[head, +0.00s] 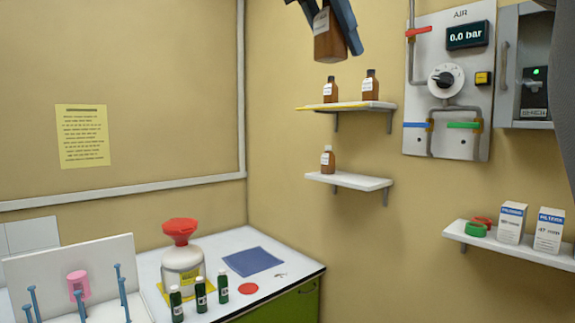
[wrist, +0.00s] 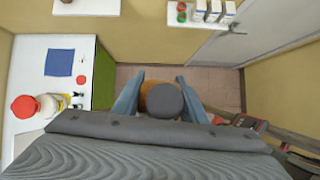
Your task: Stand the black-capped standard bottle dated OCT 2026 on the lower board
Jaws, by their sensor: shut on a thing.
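In the wrist view the held bottle (wrist: 161,98) shows a dark round end between the two blue fingers. The upper board (head: 345,106), with a yellow front edge, bears two black-capped brown bottles (head: 330,89) (head: 370,86).
A bench (head: 290,267) at lower left holds a white container with a red funnel (head: 181,265), small green bottles (head: 200,293) and a blue mat (head: 254,261). An air panel (head: 450,85) is on the right wall. A right shelf (head: 510,246) carries boxes. The lower board's right part is clear.

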